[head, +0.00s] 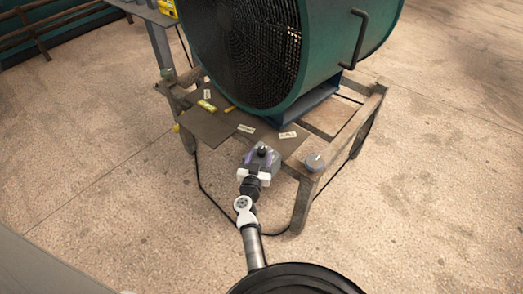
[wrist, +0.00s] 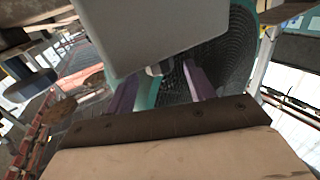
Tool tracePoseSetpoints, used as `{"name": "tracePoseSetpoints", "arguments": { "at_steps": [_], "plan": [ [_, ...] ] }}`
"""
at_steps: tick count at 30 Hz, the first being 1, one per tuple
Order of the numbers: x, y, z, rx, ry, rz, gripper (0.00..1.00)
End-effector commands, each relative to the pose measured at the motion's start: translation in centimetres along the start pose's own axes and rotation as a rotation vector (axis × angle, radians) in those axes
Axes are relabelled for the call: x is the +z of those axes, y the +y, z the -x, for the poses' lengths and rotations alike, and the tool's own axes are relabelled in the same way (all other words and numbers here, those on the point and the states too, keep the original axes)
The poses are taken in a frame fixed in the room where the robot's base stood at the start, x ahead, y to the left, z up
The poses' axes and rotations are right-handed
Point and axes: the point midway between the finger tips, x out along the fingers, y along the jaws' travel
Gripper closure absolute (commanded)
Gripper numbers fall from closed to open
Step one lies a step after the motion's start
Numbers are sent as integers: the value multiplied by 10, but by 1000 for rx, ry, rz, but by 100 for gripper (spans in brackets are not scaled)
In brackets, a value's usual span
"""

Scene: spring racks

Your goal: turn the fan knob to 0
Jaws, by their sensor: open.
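A round grey-blue dial (head: 315,162), which looks like the fan knob, sits on top of the front right corner post of the wooden stand. My gripper (head: 262,153) is over the stand's front edge, to the left of the dial and apart from it. In the wrist view its two purple fingers (wrist: 162,95) are spread, with nothing seen between them but the fan behind. I cannot make out the dial in the wrist view, nor read its setting in the head view. The green drum fan (head: 335,60) stands on the stand behind my gripper.
The wooden stand (head: 355,125) has a brown board (head: 207,128) with small paper labels (head: 287,135) and yellow items (head: 207,105) on it. A black cable (head: 215,205) hangs to the floor. In the wrist view a wooden surface with a dark strip (wrist: 165,122) lies close below the fingers.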

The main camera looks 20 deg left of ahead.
Motion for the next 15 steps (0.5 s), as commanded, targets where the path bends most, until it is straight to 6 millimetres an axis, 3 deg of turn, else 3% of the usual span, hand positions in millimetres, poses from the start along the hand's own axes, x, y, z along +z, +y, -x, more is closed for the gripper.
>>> {"name": "tracePoseSetpoints", "arguments": {
  "at_steps": [6, 15],
  "plan": [
    [0, 0, -28, 0, 1, 0, 46],
    [0, 0, -35, -1, 0, 0, 46]
  ]
}}
